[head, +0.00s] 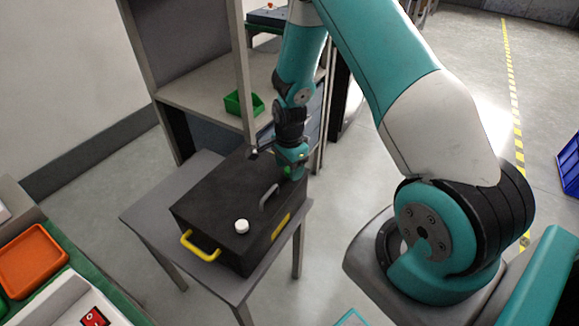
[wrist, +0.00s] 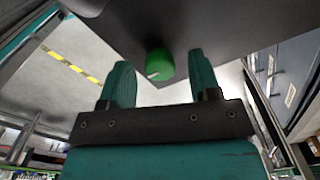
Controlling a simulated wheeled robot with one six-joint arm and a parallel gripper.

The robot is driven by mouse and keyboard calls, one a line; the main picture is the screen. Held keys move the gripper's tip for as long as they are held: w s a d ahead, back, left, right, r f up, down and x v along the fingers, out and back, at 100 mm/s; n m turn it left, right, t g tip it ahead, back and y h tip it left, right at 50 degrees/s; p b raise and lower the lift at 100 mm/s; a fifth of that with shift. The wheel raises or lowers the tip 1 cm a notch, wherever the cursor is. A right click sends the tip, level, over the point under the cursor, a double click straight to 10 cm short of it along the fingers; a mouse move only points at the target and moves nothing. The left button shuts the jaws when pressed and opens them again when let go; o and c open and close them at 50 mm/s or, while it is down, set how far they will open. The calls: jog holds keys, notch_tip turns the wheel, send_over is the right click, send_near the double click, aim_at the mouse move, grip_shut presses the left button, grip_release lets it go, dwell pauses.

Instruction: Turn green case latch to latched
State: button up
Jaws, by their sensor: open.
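The black case (head: 225,195) stands on a small grey table (head: 135,213). The green case latch (wrist: 159,64) is a round green knob with a pale mark, on the case's dark surface in the wrist view. My gripper (wrist: 158,85) is open, with its two teal fingers on either side of the green latch and gaps showing. In the head view my gripper (head: 291,172) is at the case's far right corner and mostly hides the latch.
A grey shelf unit (head: 200,100) stands close behind the case, with a green bin (head: 243,103) on it. An orange tray (head: 32,260) and a red switch (head: 95,318) are at the left. Open floor (head: 345,215) lies to the right of the table.

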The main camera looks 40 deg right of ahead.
jog(key=shift+f, duration=0.15)
jog(key=shift+c, duration=0.2)
jog(key=c, duration=0.9)
